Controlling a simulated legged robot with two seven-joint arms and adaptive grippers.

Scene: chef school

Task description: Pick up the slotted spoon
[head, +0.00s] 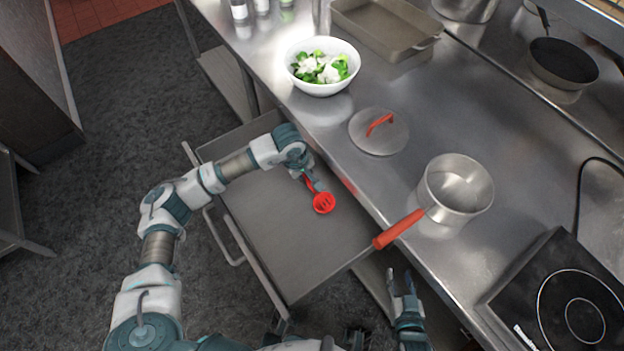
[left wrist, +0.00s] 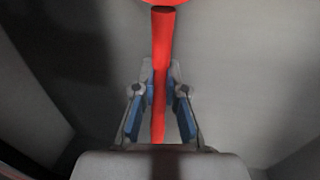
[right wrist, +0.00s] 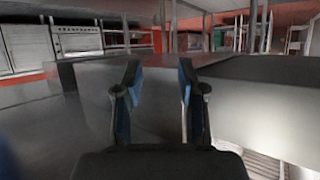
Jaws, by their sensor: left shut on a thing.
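The red slotted spoon (head: 323,203) is in the open drawer (head: 281,232), near the side by the counter. Its slotted head shows in the head view. In the left wrist view its red handle (left wrist: 162,50) runs between the fingers. My left gripper (head: 311,181) is shut on the handle. I cannot tell whether the spoon touches the drawer floor. My right gripper (head: 403,283) is open and empty, beside the counter's front edge; its spread fingers also show in the right wrist view (right wrist: 158,90).
On the counter stand a white bowl of vegetables (head: 322,87), a lid with a red handle (head: 379,131) and a saucepan (head: 456,190). The saucepan's red handle sticks out over the counter edge by the drawer.

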